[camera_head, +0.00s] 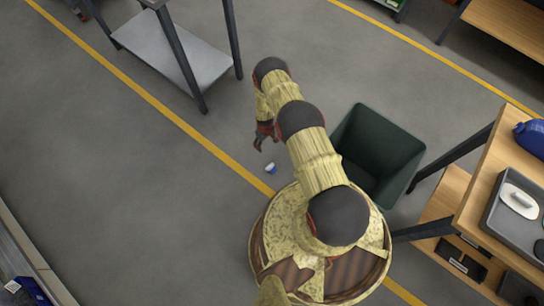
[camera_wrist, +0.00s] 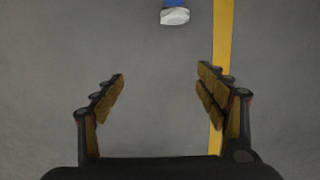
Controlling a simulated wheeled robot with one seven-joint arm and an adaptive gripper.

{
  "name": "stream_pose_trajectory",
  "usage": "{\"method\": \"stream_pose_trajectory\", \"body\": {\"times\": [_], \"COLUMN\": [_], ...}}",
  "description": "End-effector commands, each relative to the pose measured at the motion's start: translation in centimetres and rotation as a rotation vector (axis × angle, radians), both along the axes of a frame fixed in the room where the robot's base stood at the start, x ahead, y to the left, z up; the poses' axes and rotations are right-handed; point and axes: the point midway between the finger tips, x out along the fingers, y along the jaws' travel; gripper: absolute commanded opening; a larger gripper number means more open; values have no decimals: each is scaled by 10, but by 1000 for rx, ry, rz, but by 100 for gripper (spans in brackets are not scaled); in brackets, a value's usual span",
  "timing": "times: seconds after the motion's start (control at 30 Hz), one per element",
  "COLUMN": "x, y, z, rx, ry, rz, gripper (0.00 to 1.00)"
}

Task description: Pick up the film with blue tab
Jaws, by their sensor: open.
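The film with blue tab (camera_head: 270,169) is a small white and blue piece lying on the grey floor. In the head view it is just below my gripper (camera_head: 265,146), near the yellow line. In the wrist view the film (camera_wrist: 175,15) is at the top edge, partly cut off, with its white part toward me and blue behind. My gripper also shows there (camera_wrist: 162,76), with its fingers spread wide and nothing between them. The film lies beyond the fingertips, apart from them.
A dark green bin (camera_head: 376,150) stands right of my arm. A wooden workbench (camera_head: 490,175) at the right holds a grey tray (camera_head: 515,235) and a blue item (camera_head: 530,137). A metal-shelved table (camera_head: 175,48) stands at the upper left. The floor left of the film is clear.

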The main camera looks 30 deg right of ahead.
Motion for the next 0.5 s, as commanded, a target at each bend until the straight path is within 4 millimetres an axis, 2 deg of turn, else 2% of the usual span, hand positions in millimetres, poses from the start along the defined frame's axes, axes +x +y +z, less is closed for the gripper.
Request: {"method": "stream_pose_trajectory", "body": {"times": [0.03, 0.2, 0.37, 0.5], "x": [-19, -61, -85, -92], "y": [2, 6, 9, 9], "z": [-25, -79, -106, -119], "rx": [2, 6, 7, 8], "ry": [13, 32, 40, 42], "rz": [4, 18, 26, 29], "gripper": [73, 73, 73, 73]}}
